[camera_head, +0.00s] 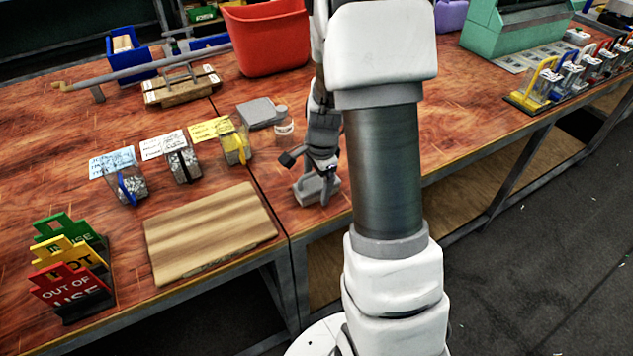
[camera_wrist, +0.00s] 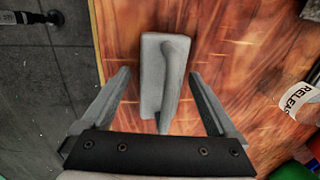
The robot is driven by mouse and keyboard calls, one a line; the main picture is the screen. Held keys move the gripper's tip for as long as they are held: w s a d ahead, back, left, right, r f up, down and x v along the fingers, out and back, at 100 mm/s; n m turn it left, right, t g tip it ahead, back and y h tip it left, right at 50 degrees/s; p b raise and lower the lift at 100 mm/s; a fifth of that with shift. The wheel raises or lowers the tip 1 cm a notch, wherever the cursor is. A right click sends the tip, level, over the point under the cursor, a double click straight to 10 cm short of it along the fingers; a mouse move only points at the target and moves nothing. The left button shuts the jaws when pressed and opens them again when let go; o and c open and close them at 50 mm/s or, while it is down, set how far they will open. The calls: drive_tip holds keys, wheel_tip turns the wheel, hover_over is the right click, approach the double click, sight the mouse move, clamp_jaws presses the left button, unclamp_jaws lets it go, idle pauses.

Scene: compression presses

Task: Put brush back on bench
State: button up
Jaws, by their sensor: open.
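The grey brush (camera_head: 304,192) lies on the wooden bench (camera_head: 385,150), close to its front edge. In the wrist view the brush (camera_wrist: 152,75) is a pale grey block with a long raised handle pointing back toward my gripper. My gripper (camera_head: 322,172) is low over the brush and pointing down. In the wrist view its two fingers (camera_wrist: 158,78) are spread wide, one on each side of the handle, with a gap on both sides. The brush's far side is partly hidden by my gripper in the head view.
A wooden board (camera_head: 210,230) lies left of the brush. A flat grey block (camera_head: 262,112) and a small labelled cup (camera_head: 284,132) stand behind it. Labelled sample containers (camera_head: 180,160) and a red bin (camera_head: 265,38) are farther left and back. The bench edge is close.

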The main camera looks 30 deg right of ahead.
sight(320, 188)
wheel_tip(320, 188, up, 12)
drive_tip(key=s+p, duration=0.2)
drive_tip(key=p, duration=0.1)
drive_tip(key=s+a+r+n+t, duration=0.4)
drive_tip(key=s+a+r+n, duration=0.8)
drive_tip(key=s+r+n, duration=0.2)
drive_tip(key=s+n, duration=0.2)
drive_tip(key=n, duration=0.1)
drive_tip(key=shift+s+r+n, duration=0.2)
drive_tip(key=shift+r+n, duration=0.1)
drive_tip(key=shift+r, duration=0.05)
drive_tip(key=shift+a+r, duration=0.1)
drive_tip(key=shift+r, duration=0.05)
